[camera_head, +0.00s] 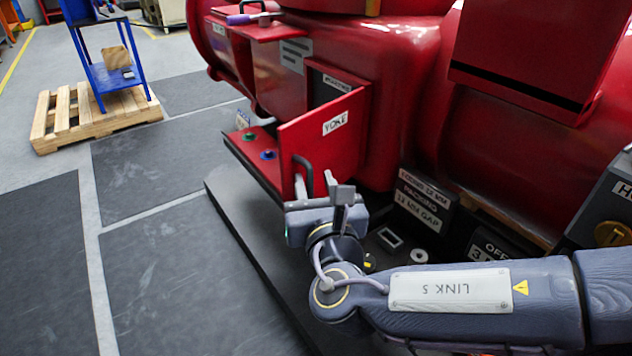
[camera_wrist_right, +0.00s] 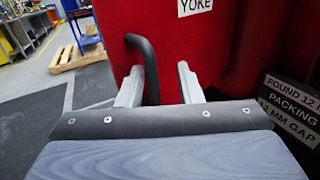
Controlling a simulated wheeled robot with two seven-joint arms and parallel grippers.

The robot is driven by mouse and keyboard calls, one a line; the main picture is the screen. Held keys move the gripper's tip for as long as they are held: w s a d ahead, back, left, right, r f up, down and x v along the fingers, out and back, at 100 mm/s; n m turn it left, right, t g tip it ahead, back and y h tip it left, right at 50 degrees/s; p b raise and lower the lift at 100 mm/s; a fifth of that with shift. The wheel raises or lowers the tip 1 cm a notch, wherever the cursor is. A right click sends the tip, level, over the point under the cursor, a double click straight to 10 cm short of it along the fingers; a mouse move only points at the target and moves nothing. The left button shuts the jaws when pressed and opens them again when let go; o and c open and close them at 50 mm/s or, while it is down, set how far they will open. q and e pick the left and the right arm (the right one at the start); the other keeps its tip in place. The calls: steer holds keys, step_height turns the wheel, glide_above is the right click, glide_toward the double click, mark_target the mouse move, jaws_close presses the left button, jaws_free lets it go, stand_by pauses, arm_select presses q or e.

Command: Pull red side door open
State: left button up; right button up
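The red side door (camera_head: 335,130), labelled YOKE, stands ajar from the red valve body (camera_head: 400,60), with a dark recess showing behind it. Its dark bent handle (camera_head: 302,172) is on the outer face near the left edge. In the right wrist view the handle (camera_wrist_right: 149,70) rises between the two grey fingers, nearer the left one, with clear space to the right finger. My right gripper (camera_head: 321,188) is open, in front of the door's lower part. In the right wrist view the gripper (camera_wrist_right: 160,85) faces the red door (camera_wrist_right: 195,50). Whether a finger touches the handle is unclear. My left gripper is not in view.
A red ledge (camera_head: 255,165) with a green and a blue knob lies below the door's left side. Label blocks (camera_head: 424,200) and small parts sit on the dark base at right. A wooden pallet (camera_head: 90,115) with a blue cart stands far left. The floor at left is clear.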

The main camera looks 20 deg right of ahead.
steer(key=s+p, duration=0.1)
steer(key=s, duration=0.6)
steer(key=shift+s+a, duration=0.2)
steer(key=shift+a, duration=0.1)
